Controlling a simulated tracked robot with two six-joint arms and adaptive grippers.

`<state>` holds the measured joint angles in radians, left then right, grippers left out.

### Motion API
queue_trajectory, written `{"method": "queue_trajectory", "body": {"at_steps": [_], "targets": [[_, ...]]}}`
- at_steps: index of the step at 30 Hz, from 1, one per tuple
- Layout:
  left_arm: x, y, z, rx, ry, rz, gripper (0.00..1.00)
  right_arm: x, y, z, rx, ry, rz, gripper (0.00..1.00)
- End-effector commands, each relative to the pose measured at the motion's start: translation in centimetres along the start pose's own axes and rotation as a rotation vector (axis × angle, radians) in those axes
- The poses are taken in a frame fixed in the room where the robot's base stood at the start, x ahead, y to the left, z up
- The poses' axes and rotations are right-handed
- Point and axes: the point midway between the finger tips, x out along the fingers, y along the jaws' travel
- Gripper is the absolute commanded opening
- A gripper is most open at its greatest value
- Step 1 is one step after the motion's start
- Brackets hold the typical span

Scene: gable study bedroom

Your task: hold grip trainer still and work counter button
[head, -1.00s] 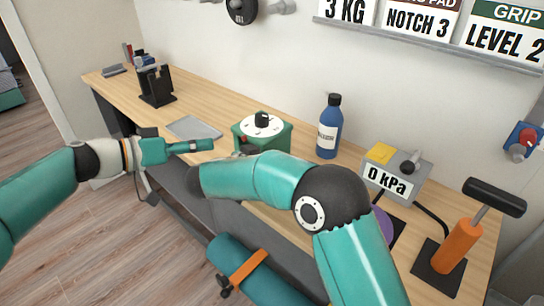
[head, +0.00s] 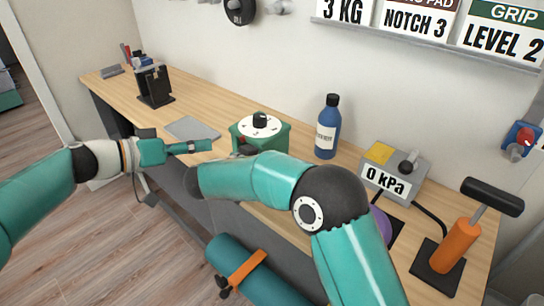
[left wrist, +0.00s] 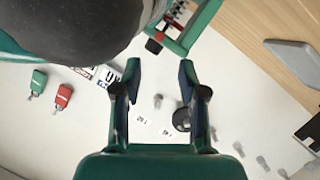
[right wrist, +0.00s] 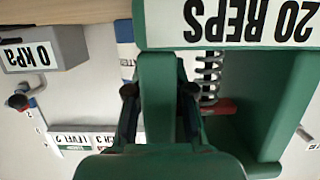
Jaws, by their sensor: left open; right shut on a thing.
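The grip trainer is a green frame (head: 277,134) with a round white dial and black knob (head: 260,120) on top, at the middle of the desk. In the right wrist view its frame (right wrist: 295,105) shows upside-down "20 REPS" lettering, with a spring behind. My right gripper (right wrist: 160,88) is shut on a green upright of the trainer; my own arm hides it in the head view. My left gripper (head: 208,146) is open and empty, left of the trainer and apart from it. In the left wrist view the trainer's frame (left wrist: 205,22) is beyond the fingers (left wrist: 158,68). I cannot make out the counter button.
A grey tablet-like slab (head: 193,129) lies left of the trainer. A blue bottle (head: 327,128), a grey 0 kPa gauge box (head: 392,180) and an orange-handled stand (head: 458,243) stand to the right. A black holder (head: 154,85) stands at the far left.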

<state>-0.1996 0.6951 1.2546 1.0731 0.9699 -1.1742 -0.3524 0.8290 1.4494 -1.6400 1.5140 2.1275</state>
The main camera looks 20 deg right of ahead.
Motion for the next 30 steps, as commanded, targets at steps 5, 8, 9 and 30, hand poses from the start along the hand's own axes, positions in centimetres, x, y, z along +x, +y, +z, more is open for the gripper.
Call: {"method": "queue_trajectory", "body": {"at_steps": [5,8,9,30], "targets": [[-0.01,0.0,0.0,0.0,0.0,0.0,0.42,-0.01,0.0,0.01,0.0,0.0,0.0,0.0],[-0.01,0.0,0.0,0.0,0.0,0.0,0.42,-0.01,0.0,0.01,0.0,0.0,0.0,0.0],[-0.01,0.0,0.0,0.0,0.0,0.0,0.42,-0.01,0.0,0.01,0.0,0.0,0.0,0.0],[-0.04,-0.01,0.0,0.0,0.0,-0.001,0.0,-0.03,-0.02,0.02,0.0,0.0,0.0,0.0]]}}
